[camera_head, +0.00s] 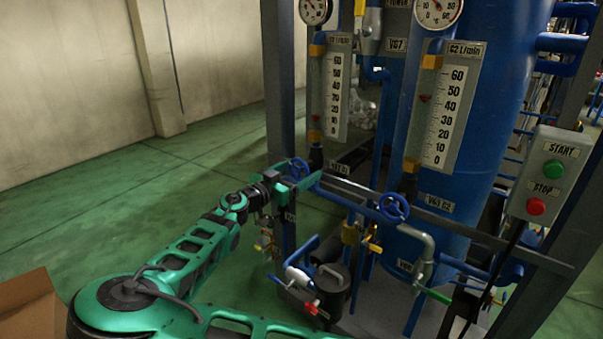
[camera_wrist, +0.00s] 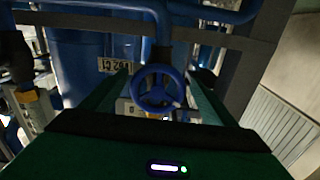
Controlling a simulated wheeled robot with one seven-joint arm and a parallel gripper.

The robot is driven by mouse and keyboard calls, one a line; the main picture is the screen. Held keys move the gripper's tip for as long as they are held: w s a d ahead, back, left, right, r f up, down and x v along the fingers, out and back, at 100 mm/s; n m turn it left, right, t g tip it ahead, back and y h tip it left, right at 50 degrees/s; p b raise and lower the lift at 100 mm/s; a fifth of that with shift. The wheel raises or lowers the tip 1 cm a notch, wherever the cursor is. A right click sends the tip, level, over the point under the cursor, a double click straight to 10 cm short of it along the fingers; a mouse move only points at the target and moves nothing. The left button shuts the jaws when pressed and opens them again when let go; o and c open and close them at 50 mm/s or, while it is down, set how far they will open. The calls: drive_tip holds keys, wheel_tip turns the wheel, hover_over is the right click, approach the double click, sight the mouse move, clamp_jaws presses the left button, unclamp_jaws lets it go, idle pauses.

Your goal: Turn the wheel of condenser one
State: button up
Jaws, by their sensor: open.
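The blue handwheel of condenser one (camera_head: 299,168) is on the left pipe, under the C1 flow gauge (camera_head: 337,88). It also shows near the middle of the wrist view (camera_wrist: 158,88), next to a C1 label plate (camera_wrist: 119,66). My green gripper (camera_head: 303,182) is open at the wheel. In the wrist view, the wheel appears between its two fingers. I cannot tell whether a finger touches the rim. In the head view, my gripper partly hides the wheel's lower part.
A second blue handwheel (camera_head: 394,207) sits to the right, under the C2 gauge (camera_head: 443,115). A grey box with START and STOP buttons (camera_head: 546,176) is at the right. Metal frame posts and pipes crowd the wheel. A cardboard box (camera_head: 28,308) stands at lower left; the green floor behind is clear.

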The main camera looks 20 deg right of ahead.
drive_tip(key=c, duration=1)
drive_tip(key=shift+d, duration=0.35)
drive_tip(key=shift+c, duration=0.2)
drive_tip(key=shift+a, duration=0.25)
drive_tip(key=shift+n, duration=0.4)
drive_tip(key=n, duration=0.4)
drive_tip(key=shift+a+n, duration=0.2)
drive_tip(key=shift+n, duration=0.2)
drive_tip(key=n, duration=0.3)
drive_tip(key=shift+n, duration=0.4)
drive_tip(key=n, duration=0.8)
drive_tip(key=shift+r, duration=0.1)
drive_tip(key=n, duration=0.3)
drive_tip(key=shift+n, duration=0.4)
drive_tip(key=n, duration=0.4)
drive_tip(key=shift+r, duration=0.1)
drive_tip(key=shift+n, duration=1.7)
drive_tip(key=shift+r, duration=0.1)
